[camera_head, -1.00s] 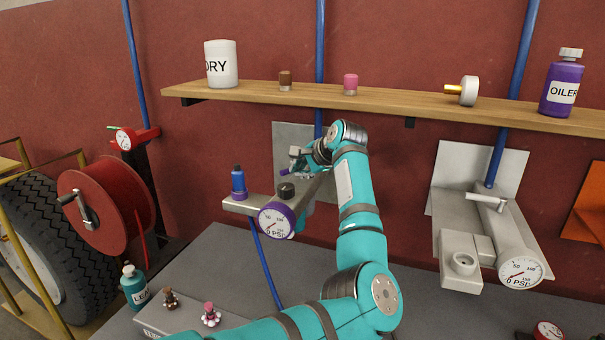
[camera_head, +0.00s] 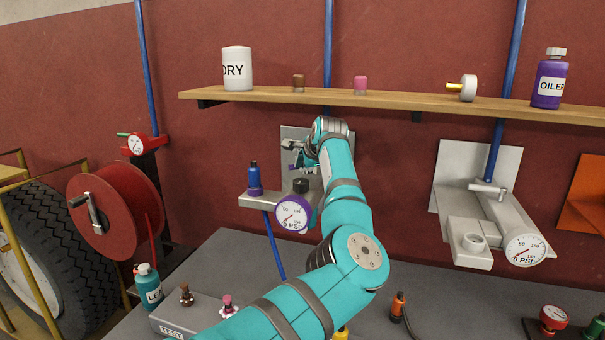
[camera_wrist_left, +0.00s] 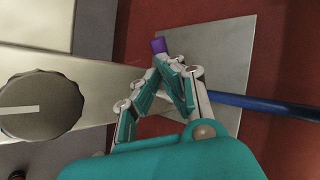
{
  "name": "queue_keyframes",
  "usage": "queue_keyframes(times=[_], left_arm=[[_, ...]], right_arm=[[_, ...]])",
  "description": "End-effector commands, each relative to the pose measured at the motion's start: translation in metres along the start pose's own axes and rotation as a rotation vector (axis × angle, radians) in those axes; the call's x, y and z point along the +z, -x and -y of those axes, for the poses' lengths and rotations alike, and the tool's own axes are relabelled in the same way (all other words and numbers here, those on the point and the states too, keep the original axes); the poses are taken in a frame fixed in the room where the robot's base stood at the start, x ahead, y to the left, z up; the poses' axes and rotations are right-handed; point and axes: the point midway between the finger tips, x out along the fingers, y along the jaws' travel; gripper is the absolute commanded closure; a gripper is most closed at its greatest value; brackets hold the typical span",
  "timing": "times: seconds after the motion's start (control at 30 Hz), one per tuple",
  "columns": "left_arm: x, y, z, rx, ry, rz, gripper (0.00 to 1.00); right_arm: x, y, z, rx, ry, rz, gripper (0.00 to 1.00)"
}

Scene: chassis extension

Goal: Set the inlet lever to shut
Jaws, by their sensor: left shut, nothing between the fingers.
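The left valve unit, with a purple-rimmed gauge (camera_head: 293,213), is fixed to a grey wall plate (camera_head: 288,132). A purple tip (camera_wrist_left: 158,45), which looks like the end of the inlet lever, shows just past my left fingertips in the left wrist view. The rest of the lever is hidden behind the fingers, so its angle is unclear. My left gripper (camera_wrist_left: 167,62) is shut and empty, close to the purple tip; I cannot tell if they touch. In the head view my left gripper (camera_head: 300,160) is at the wall plate, partly hidden by my arm. My right gripper is out of view.
A dark knob (camera_wrist_left: 42,105) and a blue bottle (camera_head: 254,178) are on the left unit. A blue pipe (camera_wrist_left: 265,106) runs by the fingers. The wooden shelf (camera_head: 390,101) is above. A second valve unit (camera_head: 490,215) with a grey lever stands right.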

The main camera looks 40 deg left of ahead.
Motion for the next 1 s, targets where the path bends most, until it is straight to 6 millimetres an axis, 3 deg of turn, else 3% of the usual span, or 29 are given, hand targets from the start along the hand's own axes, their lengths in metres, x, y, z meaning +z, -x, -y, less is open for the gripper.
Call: queue_keyframes(times=[1.0], left_arm=[[0.007,-0.019,0.014,0.001,0.002,0.002,1.00]], right_arm=[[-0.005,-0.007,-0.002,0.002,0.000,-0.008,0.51]])
